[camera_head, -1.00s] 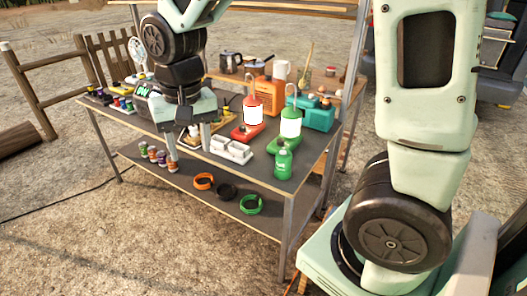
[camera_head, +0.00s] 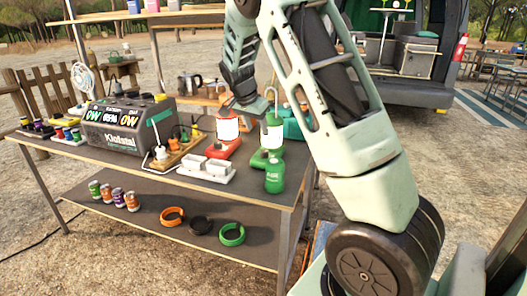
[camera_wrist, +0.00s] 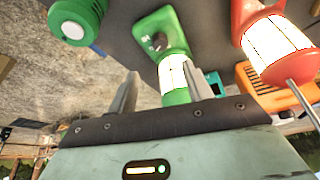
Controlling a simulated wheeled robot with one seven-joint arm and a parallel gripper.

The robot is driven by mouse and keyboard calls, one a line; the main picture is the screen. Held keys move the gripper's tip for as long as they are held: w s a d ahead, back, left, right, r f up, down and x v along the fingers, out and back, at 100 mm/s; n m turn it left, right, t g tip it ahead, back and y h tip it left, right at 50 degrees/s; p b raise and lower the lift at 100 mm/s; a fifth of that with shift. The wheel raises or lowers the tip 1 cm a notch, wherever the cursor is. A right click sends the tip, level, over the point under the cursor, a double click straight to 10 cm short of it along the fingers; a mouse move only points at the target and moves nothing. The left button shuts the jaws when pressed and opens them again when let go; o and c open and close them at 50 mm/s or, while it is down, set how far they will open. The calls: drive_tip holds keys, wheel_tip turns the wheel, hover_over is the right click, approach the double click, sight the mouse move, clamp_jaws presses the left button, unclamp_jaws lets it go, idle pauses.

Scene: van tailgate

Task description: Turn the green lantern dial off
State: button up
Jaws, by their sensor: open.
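The green lantern (camera_head: 273,135) stands upright on the table, with a pale, bright lamp body. In the wrist view its green base (camera_wrist: 172,28) carries a small dark dial (camera_wrist: 155,42), and its lamp (camera_wrist: 174,72) glows. My gripper (camera_wrist: 159,70) is open and empty, with its fingers either side of the lantern's lamp in that view; the dial lies just beyond the fingertips. I see no contact. In the head view my gripper (camera_head: 241,107) hangs beside the lantern's top, near the red lantern, and its fingers are hard to make out.
The red lantern (camera_head: 228,130), also bright, stands left of the green one. An orange box (camera_wrist: 270,92) is close by in the wrist view.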

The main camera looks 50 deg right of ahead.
sight(264, 151)
drive_tip(key=x, duration=1.1)
drive_tip(key=shift+a+f, duration=0.1)
drive_tip(key=shift+f, duration=0.05)
drive_tip(key=c, duration=1)
